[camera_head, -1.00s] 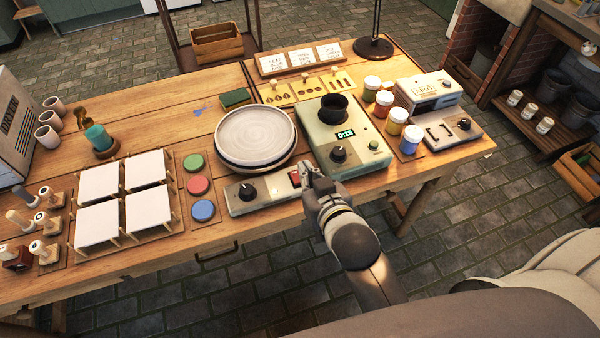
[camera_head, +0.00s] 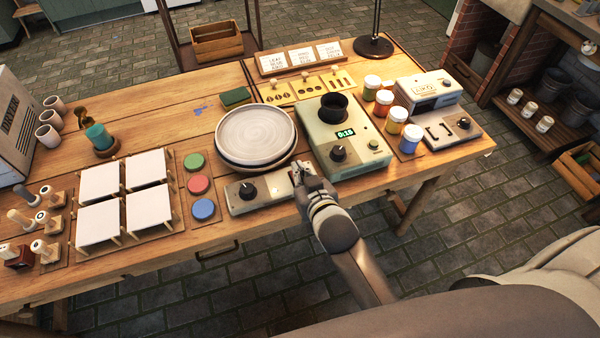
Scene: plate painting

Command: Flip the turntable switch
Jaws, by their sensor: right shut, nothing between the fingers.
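The turntable (camera_head: 245,198) has a cream control box with a black knob at its front, on the table's front edge. A round pale plate (camera_head: 256,133) lies on its disc behind the box. The red switch seen earlier at the right end of the box is hidden behind my right gripper (camera_head: 303,168). That gripper is shut and empty, with its fingertips at the box's right end. I cannot tell whether they touch the switch. My left gripper is not in view.
A green device (camera_head: 345,137) with a display and black cup stands right of the turntable. Paint jars (camera_head: 411,139) stand beyond it. Three coloured discs (camera_head: 198,184) and white tiles (camera_head: 147,207) lie to the left. The floor in front is clear.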

